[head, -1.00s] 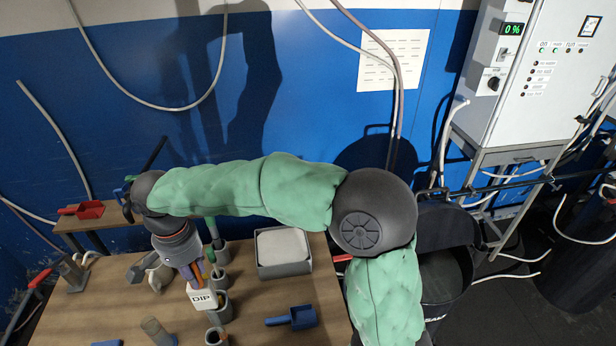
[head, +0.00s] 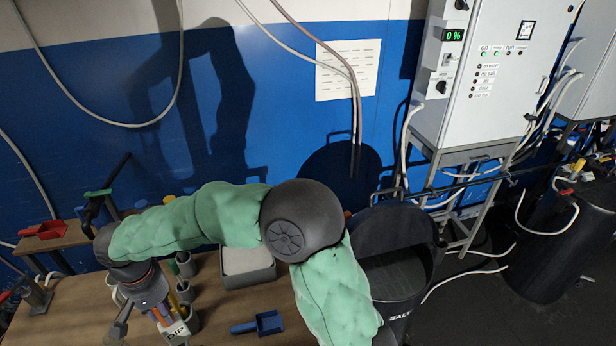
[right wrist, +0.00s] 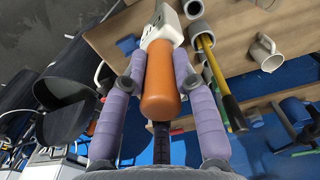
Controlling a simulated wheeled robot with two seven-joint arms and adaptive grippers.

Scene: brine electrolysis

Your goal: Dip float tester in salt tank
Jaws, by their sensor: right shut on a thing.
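The float tester has an orange handle (right wrist: 163,85) and a pale block marked DIP (head: 177,334). My right gripper (head: 158,308) is over the workbench at lower left in the head view. In the right wrist view its purple-padded fingers (right wrist: 158,75) are shut on the orange handle. The tester is well left of the tank. My left gripper is not in view.
The workbench (head: 225,310) carries grey pots (head: 186,265), a grey tray (head: 250,278) with white contents and a blue scoop (head: 258,324). A red scoop (head: 44,230) lies on a shelf at left. A control cabinet (head: 490,80) stands behind the tank.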

